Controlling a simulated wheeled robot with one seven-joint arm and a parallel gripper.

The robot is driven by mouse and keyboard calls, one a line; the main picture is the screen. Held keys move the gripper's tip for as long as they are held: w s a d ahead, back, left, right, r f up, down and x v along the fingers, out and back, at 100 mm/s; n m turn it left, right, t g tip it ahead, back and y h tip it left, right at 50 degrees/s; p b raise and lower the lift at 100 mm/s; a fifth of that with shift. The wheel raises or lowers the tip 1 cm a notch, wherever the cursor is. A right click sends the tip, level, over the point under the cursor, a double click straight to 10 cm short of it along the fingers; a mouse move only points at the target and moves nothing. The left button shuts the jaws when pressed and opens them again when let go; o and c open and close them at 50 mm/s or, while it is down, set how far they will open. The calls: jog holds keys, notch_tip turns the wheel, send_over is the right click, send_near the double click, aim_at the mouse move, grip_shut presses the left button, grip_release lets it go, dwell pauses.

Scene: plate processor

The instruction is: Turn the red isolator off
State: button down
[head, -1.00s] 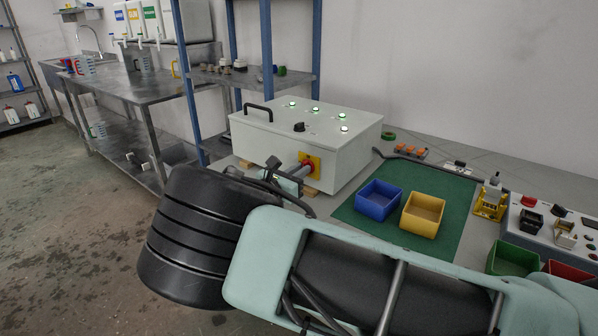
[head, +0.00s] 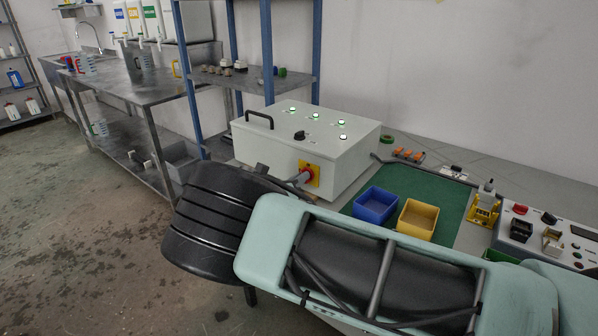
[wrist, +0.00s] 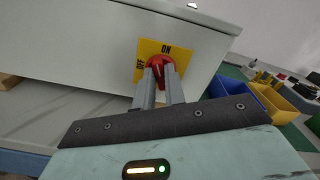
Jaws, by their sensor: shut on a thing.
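The red isolator (wrist: 157,61) is a round red knob on a yellow plate (wrist: 182,63) on the white control box. The plate reads ON at the top and OFF at the left. In the head view the isolator (head: 304,176) shows on the box's front face, partly covered by my fingers. My gripper (wrist: 160,73) is shut on the isolator's handle, one finger on each side. The fingers hide much of the handle, so its exact angle is hard to tell. In the head view most of my gripper (head: 299,179) is hidden behind my arm.
The white control box (head: 270,143) has lit green lamps, a black knob (head: 299,135) and a black handle on top. Blue (head: 375,205) and yellow (head: 417,218) bins stand on a green mat to the right. A blue-framed shelf (head: 267,60) rises behind the box.

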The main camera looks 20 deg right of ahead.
jog(key=n+p, duration=0.3)
jog(key=n, duration=0.3)
jog(key=shift+a+n, duration=0.1)
jog(key=shift+n, duration=0.2)
jog(key=n, duration=0.4)
jog(key=n+p, duration=0.1)
jog(key=n, duration=0.1)
jog(key=shift+f, duration=0.25)
jog(key=c, duration=1.5)
grip_release()
jog(key=shift+w, duration=0.1)
jog(key=shift+o, duration=0.2)
jog(key=shift+a, duration=0.1)
jog(key=b+v, duration=0.3)
jog(key=v, duration=1.4)
jog(key=shift+a, duration=0.1)
